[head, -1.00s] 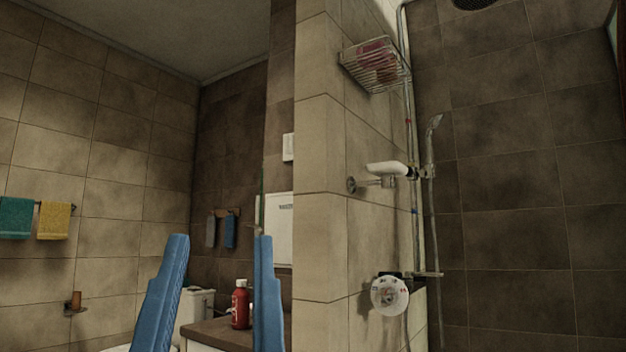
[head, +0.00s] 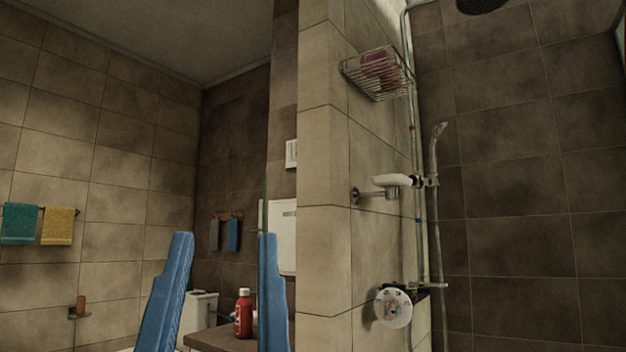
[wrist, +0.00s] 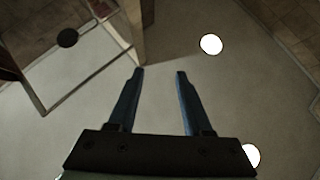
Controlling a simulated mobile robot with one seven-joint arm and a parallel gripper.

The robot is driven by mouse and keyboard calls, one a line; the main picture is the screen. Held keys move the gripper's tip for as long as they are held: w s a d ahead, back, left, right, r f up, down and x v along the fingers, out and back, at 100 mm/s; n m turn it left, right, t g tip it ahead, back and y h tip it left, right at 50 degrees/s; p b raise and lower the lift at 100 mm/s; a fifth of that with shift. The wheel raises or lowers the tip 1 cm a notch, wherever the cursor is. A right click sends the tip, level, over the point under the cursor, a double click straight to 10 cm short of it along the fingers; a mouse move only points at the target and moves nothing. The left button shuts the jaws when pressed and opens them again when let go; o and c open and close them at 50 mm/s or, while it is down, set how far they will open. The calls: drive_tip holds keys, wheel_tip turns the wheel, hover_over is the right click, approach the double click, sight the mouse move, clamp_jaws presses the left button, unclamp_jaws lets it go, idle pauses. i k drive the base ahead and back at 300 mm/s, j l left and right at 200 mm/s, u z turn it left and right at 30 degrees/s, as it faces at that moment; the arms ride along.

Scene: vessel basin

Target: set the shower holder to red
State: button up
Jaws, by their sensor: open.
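The shower holder (head: 430,182) is a small clamp on the vertical shower rail (head: 415,158), with a white handle-like piece (head: 393,181) pointing left. A red mark (head: 411,128) is on the rail above the holder, and a blue mark (head: 418,220) is below it. The holder sits between the two marks. The silver hand shower (head: 436,135) stands upright beside the rail. My gripper (head: 224,238) has two blue fingers, open and empty, well to the left of the holder and apart from it. In the wrist view the open gripper (wrist: 160,72) points toward the ceiling; the holder is not visible there.
A tiled wall corner (head: 325,180) stands between my fingers and the rail. A wire basket (head: 376,75) is above the holder, and a round mixer dial (head: 394,306) below it. A red bottle (head: 244,315) stands on the counter at the lower left.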

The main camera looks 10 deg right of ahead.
sight(433, 179)
drive_tip(key=i+l, duration=0.8)
drive_tip(key=l, duration=0.25)
